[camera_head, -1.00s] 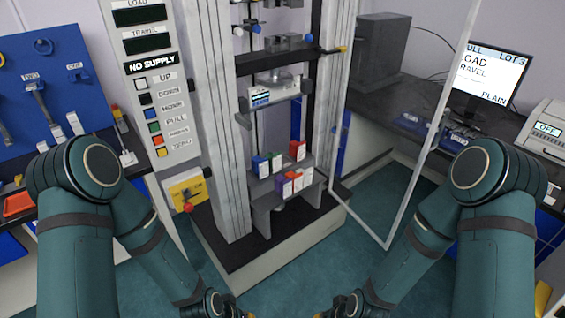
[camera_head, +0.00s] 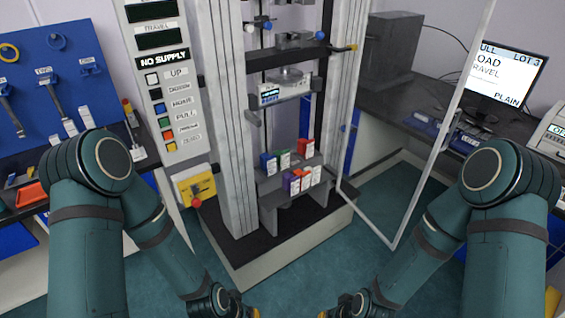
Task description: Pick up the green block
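My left gripper (camera_head: 256,313) and my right gripper (camera_head: 324,314) are at the bottom edge of the view, well below and in front of the shelf. Only small parts of them show, so their fingers cannot be judged.
Purple, orange and red-and-white blocks (camera_head: 304,182) stand in the front row. The machine's columns (camera_head: 228,120) flank the shelf. A clear framed door (camera_head: 440,130) stands open at right.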

